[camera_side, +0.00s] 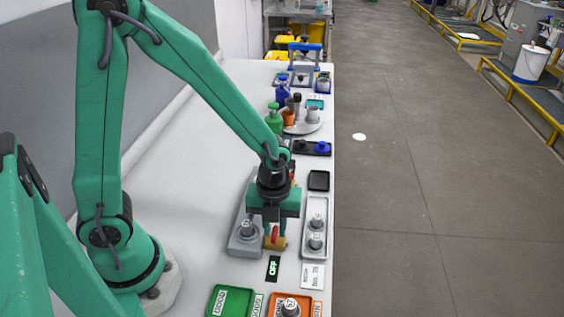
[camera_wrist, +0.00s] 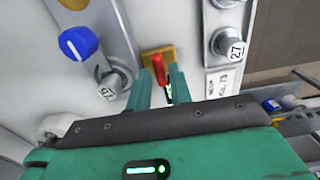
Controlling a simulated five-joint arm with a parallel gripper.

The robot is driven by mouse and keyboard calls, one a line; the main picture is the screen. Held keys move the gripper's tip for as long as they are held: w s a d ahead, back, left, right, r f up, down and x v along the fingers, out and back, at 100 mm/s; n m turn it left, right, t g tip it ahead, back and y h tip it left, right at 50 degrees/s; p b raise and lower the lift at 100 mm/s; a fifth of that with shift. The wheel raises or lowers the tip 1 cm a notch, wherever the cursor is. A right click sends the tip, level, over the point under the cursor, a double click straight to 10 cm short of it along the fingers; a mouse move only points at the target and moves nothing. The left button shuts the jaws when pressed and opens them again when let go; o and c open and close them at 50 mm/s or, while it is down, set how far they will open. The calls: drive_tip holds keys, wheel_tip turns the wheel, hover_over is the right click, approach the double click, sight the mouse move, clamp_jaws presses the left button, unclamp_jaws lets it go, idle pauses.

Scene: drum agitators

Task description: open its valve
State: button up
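The valve has a red lever handle (camera_wrist: 159,70) on a brass-yellow body (camera_wrist: 151,54). In the side view the red handle (camera_side: 275,233) and brass body (camera_side: 275,243) are at the near end of the grey plate, just behind a black sign reading OFF (camera_side: 273,268). My gripper (camera_side: 275,222) points down over the valve. In the wrist view my gripper (camera_wrist: 162,76) is open, one finger on each side of the red handle. I see a small gap beside the handle and cannot tell whether either finger touches it.
A grey plate (camera_side: 234,248) carries a numbered metal cylinder (camera_side: 246,229) left of the valve. A pale tray (camera_side: 316,199) with two metal pieces stands close right. Green (camera_side: 222,291) and orange (camera_side: 274,299) trays lie nearer. A blue knob (camera_wrist: 78,42) shows at upper left.

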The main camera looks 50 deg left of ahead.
drive_tip(key=shift+f, duration=0.4)
clamp_jaws()
